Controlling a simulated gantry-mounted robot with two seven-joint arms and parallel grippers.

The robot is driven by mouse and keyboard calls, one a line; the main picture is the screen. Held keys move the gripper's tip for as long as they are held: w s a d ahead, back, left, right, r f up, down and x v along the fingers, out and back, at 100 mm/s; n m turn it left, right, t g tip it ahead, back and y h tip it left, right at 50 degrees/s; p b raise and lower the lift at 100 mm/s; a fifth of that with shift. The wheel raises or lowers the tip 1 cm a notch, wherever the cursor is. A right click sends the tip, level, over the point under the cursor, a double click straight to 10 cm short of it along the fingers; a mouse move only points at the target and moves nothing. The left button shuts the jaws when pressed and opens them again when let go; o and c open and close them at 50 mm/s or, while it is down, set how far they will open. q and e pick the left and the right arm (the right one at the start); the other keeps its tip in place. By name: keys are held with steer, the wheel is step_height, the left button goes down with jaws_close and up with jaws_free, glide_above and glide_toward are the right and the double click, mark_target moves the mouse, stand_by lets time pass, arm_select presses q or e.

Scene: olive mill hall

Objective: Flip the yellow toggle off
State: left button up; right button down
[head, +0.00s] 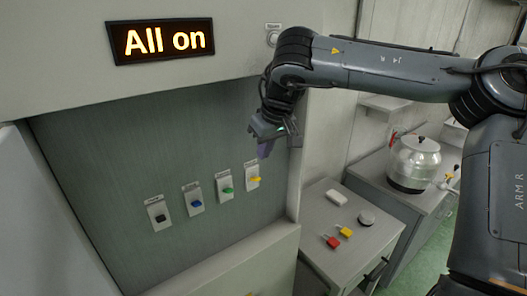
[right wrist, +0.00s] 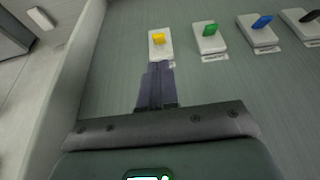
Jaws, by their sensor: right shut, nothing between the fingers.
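The yellow toggle (head: 255,179) is the rightmost of a row of toggles on the grey-green panel in the head view. In the right wrist view the yellow toggle (right wrist: 158,39) sits on its white plate, just beyond the fingertips. My right gripper (head: 265,150) is above the yellow toggle in the head view, its fingers pointing down. In the right wrist view the right gripper (right wrist: 157,66) is shut and empty, its tips close to the lower edge of the toggle's plate. Contact cannot be told. My left gripper is not in view.
Green (head: 227,190), blue (head: 196,203) and black (head: 160,217) toggles stand to the left. A sign (head: 161,40) reads "All on". A round knob (head: 272,39) is on the upper wall. Red (head: 332,242) and yellow (head: 345,232) padlock-like items lie on the cabinet at right.

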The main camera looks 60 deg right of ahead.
mark_target(255, 178)
steer(key=x, duration=0.8)
steer(key=shift+f+p, duration=0.1)
steer(key=shift+p, duration=0.3)
